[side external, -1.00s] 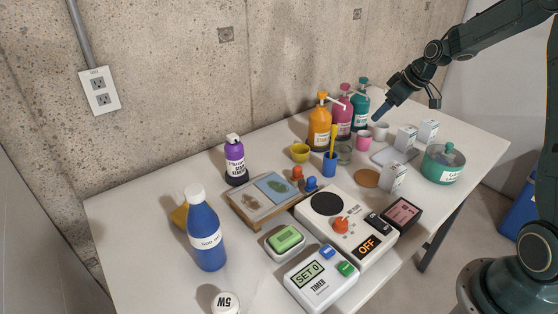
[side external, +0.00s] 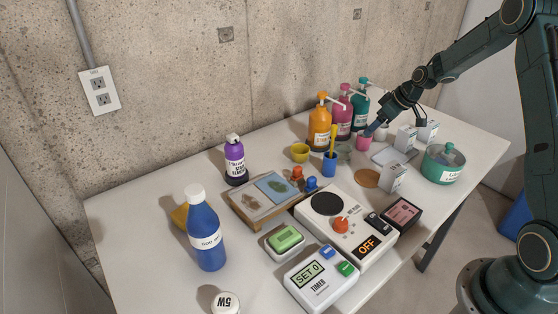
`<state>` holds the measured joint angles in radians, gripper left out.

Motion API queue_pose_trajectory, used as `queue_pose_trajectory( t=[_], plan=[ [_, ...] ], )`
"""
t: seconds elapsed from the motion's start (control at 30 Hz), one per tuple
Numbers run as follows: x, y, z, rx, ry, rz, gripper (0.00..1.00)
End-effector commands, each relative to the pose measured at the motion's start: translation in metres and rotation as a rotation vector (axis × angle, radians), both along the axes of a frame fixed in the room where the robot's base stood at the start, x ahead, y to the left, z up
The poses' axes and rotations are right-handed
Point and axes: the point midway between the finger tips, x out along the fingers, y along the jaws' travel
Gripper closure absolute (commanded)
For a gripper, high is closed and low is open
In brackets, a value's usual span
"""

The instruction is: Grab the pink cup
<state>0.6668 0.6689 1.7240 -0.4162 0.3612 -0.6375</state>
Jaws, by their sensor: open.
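The pink cup (side external: 363,142) stands upright on the white table towards its far right part, in front of the pump bottles. My gripper (side external: 372,130) is open and low at the cup's upper right rim. One finger overlaps the cup's rim in this view; I cannot tell whether it touches the cup or reaches inside it. A white cup (side external: 382,132) just behind and to the right is partly hidden by my gripper.
Orange (side external: 320,128), pink (side external: 341,117) and teal (side external: 360,108) pump bottles stand close behind. A glass (side external: 344,151) is at the cup's left. White boxes (side external: 405,138) and a green pot (side external: 443,163) stand to the right.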

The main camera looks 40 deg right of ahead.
Motion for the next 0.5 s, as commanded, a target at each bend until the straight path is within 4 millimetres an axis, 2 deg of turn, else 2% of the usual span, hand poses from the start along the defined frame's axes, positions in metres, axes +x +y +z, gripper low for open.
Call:
queue_pose_trajectory(
  t=[0.2,0.5],
  plan=[
    [0.013,0.003,-0.024,0.002,0.001,0.001,0.30],
    [0.017,0.003,-0.031,0.000,0.000,-0.001,0.30]
  ],
)
